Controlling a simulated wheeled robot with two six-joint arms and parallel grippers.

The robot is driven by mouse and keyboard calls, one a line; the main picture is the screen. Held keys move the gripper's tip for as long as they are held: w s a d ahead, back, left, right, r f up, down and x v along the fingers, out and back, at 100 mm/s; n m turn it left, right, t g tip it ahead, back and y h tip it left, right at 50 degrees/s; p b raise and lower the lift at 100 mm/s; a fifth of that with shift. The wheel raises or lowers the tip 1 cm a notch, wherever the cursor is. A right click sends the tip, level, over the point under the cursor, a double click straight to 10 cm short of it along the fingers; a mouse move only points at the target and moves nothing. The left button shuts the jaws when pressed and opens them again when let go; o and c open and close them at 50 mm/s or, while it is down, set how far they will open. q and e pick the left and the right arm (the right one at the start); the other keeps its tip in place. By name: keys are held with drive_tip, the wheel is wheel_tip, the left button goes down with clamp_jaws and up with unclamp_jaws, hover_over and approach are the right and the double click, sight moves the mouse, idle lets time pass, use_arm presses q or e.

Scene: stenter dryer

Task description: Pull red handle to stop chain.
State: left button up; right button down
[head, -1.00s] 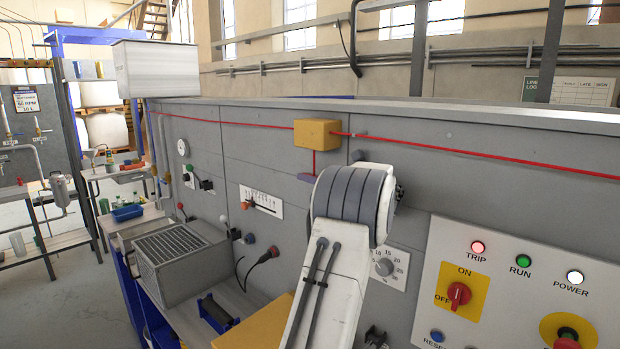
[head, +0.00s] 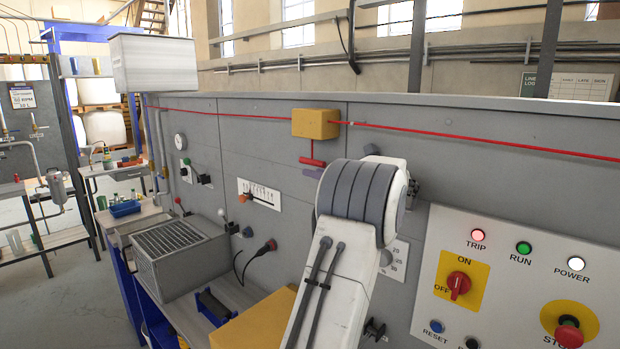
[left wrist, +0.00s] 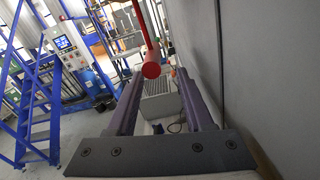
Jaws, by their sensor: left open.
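The red handle (head: 312,163) hangs on a short red cord below a yellow box (head: 316,124) on the grey machine wall. In the left wrist view the handle (left wrist: 152,69) is a red bar seen end-on with its cord above it. My left gripper (left wrist: 161,74) is open, with its two purple fingers on either side of the handle in that view. I cannot tell whether either finger touches it. My right gripper is out of view.
A red line (head: 480,140) runs along the wall through the yellow box. A control panel (head: 510,280) with a lit TRIP lamp (head: 477,235), a rotary switch and a stop button is at right. A grey grated box (head: 175,255) stands on a bench at left.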

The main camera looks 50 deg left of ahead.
use_arm(q)
drive_tip(key=d+b, duration=0.2)
drive_tip(key=d, duration=0.4)
drive_tip(key=shift+w+d, duration=0.4)
